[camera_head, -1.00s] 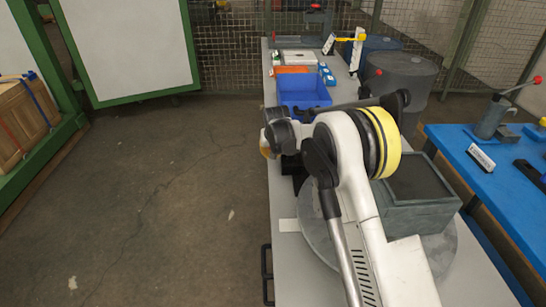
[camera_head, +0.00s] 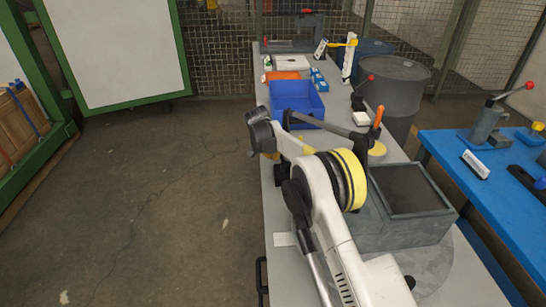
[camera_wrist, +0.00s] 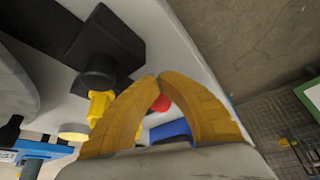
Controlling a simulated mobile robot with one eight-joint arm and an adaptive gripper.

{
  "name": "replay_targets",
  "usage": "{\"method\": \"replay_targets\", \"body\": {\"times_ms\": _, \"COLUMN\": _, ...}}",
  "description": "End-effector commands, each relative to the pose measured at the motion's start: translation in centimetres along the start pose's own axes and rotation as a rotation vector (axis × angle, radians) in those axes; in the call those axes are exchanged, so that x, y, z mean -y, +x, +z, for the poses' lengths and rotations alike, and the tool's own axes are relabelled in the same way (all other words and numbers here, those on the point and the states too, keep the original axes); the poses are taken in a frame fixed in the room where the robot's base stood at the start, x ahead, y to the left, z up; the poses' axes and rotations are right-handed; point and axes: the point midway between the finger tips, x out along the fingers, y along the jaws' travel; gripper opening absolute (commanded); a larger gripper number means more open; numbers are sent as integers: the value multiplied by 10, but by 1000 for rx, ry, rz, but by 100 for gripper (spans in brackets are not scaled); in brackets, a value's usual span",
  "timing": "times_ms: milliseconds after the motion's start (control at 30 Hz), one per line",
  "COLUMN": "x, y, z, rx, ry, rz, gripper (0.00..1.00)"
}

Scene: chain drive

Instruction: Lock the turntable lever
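The turntable (camera_head: 435,268), a grey disc, lies on the grey bench with a dark grey box (camera_head: 410,230) on it. Its edge also shows at the left of the wrist view (camera_wrist: 15,85). Beside it in the wrist view is a black block with a round black part (camera_wrist: 98,75) and a short yellow piece (camera_wrist: 100,106); this looks like the lever, but I cannot tell its position. My gripper (camera_wrist: 160,77) has its yellow fingertips together, with nothing seen between them, apart from the yellow piece. In the head view my arm hides much of this area.
A blue bin (camera_head: 297,100) stands farther along the bench (camera_head: 275,205). An orange handle (camera_head: 378,117) and a red-knobbed lever (camera_head: 371,78) stand right of it. A grey barrel (camera_head: 395,90) and a blue table (camera_head: 455,145) are at the right. The floor at left is clear.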

Motion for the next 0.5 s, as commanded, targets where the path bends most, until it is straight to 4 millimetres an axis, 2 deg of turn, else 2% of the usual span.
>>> {"method": "replay_targets", "body": {"times_ms": 500, "x": -8, "y": 6, "z": -12, "rx": 0, "ry": 0, "rz": -1, "gripper": 0}}
